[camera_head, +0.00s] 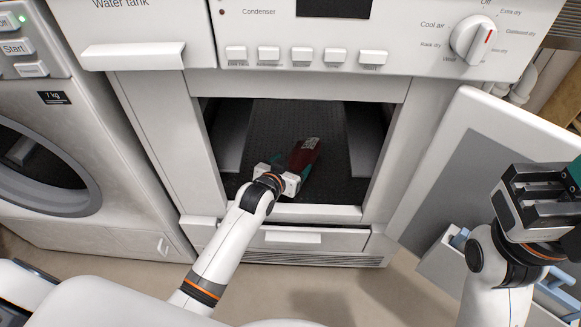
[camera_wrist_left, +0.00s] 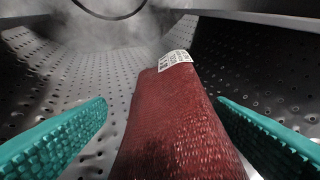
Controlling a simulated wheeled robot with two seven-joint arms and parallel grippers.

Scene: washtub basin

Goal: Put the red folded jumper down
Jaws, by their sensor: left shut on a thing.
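The red folded jumper (camera_head: 304,154) is a dark red bundle with a white label, inside the dark opening of the dryer. In the left wrist view the jumper (camera_wrist_left: 180,125) stands between the two teal fingers of my left gripper (camera_wrist_left: 163,135), with its label at the far end. My left gripper (camera_head: 292,170) reaches in through the opening and is shut on the jumper. The jumper's near end is cut off by the wrist view's lower edge. I cannot tell whether its underside touches the perforated floor (camera_head: 270,125). My right gripper (camera_head: 545,200) is outside at the right; its jaw opening is unclear.
The opening's white frame (camera_head: 300,212) lies under my left forearm. The dryer's open door (camera_head: 455,165) stands at the right, behind my right gripper. A blue-and-white rack (camera_head: 440,262) is low at the right. A washing machine (camera_head: 50,180) stands at the left.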

